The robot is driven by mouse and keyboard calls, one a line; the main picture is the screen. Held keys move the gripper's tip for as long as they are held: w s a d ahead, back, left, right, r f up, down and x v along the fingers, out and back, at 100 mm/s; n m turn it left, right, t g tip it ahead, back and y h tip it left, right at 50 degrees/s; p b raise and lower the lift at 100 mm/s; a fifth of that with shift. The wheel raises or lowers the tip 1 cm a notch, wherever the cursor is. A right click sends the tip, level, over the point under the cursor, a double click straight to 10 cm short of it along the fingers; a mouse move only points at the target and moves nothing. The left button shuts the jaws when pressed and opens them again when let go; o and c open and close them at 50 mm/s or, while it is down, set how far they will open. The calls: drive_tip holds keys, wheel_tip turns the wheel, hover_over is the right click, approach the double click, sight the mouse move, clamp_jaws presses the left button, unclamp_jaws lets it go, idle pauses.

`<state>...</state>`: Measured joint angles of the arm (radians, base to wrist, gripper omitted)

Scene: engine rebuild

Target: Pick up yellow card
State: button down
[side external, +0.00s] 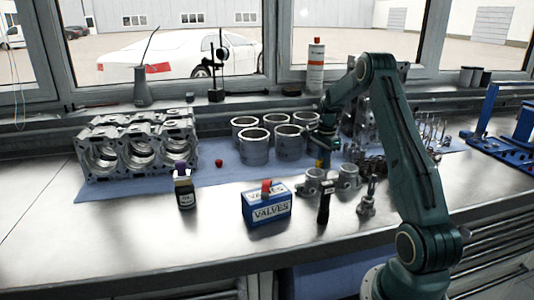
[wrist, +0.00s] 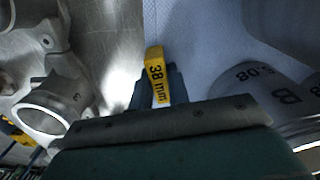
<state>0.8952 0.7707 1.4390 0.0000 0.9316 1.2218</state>
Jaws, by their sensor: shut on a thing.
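Several metal cylinders (side external: 254,146) stand on the blue mat (side external: 215,182) behind and left of my gripper. Pistons (side external: 348,175) stand just in front. The front left bench is clear.

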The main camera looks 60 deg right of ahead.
wheel_tip(320, 180, up, 20)
idle(0.9)
idle(0.5)
